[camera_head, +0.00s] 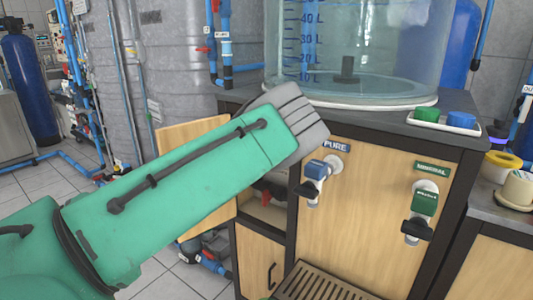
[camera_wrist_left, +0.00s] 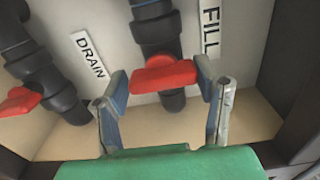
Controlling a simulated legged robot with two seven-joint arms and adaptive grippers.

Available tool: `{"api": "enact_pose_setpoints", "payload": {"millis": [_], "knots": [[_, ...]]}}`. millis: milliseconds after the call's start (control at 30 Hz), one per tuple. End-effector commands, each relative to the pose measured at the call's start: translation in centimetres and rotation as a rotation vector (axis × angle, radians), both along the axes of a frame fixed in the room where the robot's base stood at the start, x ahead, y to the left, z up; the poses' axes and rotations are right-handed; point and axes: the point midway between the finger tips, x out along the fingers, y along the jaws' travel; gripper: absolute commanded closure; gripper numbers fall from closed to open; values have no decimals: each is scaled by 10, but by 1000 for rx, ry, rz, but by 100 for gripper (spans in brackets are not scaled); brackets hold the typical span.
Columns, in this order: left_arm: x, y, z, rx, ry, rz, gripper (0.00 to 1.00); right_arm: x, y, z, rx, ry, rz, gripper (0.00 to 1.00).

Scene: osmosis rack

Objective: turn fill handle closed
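The red fill handle (camera_wrist_left: 163,76) sits on a dark grey pipe valve beside the FILL label (camera_wrist_left: 210,28) in the left wrist view. It lies crosswise to its pipe, slightly tilted. My left gripper (camera_wrist_left: 162,84) is open, with one finger at each end of the handle. The fingertips are very close to the handle ends; I cannot tell whether they touch. In the head view my left arm (camera_head: 190,180) hides the gripper and the fill handle. My right gripper is in neither view.
A second red handle (camera_wrist_left: 20,101) on the pipe by the DRAIN label (camera_wrist_left: 90,55) is left of the gripper. PURE (camera_head: 316,170) and MINERAL (camera_head: 424,203) taps protrude from the front.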

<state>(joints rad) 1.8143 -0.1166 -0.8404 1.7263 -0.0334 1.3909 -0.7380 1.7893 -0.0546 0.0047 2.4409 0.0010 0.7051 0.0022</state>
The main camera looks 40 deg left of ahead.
Motion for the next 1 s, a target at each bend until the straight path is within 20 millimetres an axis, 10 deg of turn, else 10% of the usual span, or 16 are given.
{"api": "enact_pose_setpoints", "payload": {"millis": [433,1000], "knots": [[-11,0,1,-2,-2,2,28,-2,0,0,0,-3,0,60],[-112,-11,-3,-3,3,2,28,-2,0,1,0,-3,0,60]]}}
